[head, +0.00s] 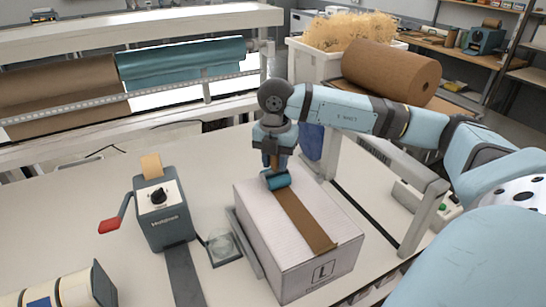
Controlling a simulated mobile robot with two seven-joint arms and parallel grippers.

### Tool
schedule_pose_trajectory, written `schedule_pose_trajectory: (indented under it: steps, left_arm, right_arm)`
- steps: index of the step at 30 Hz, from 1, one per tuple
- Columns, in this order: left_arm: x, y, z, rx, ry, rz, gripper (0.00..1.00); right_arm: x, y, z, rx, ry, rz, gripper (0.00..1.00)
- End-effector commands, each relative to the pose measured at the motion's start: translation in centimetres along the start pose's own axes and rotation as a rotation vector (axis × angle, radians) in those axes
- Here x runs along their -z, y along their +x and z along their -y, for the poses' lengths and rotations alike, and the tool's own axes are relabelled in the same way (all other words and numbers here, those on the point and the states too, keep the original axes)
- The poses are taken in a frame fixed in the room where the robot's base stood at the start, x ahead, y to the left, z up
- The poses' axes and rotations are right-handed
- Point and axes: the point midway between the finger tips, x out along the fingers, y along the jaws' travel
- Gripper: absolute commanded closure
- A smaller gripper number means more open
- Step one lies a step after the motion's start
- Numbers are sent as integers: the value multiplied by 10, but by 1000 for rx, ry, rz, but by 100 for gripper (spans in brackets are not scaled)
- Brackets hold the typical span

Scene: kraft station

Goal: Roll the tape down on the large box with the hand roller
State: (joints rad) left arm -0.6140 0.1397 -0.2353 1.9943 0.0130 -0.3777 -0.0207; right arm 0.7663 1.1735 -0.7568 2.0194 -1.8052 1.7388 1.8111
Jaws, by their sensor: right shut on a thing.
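The large box (262,219) stands closed on the table, right of centre in the head view. A strip of brown tape (306,222) runs along its top and over the near edge. My right gripper (273,160) points down over the far part of the box and is shut on the hand roller. The hand roller (278,181) has a teal drum, which is at the far visible end of the tape; I cannot tell whether it presses on it. The roller's handle is mostly hidden in the gripper.
A grey tape dispenser (163,212) with a red lever (109,225) stands left of the box. A small clear dish (224,247) lies between them. A metal frame (422,217) stands right of the box. Paper rolls (60,95) hang behind.

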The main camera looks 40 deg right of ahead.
Motion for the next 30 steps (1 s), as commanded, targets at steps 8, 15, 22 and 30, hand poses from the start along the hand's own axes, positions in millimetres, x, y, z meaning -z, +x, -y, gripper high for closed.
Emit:
schedule_pose_trajectory:
  steps: [8,15,22,30]
  left_arm:
    - [-2,1,0,0,0,2,57]
    - [-4,2,0,0,0,2,57]
    - [-4,2,0,0,0,2,57]
    - [-6,4,0,1,0,0,57]
  right_arm:
    - [6,1,6,1,0,0,87]
    - [15,0,15,2,-1,0,87]
    - [20,-1,20,1,0,0,87]
    - [28,1,28,0,-1,0,87]
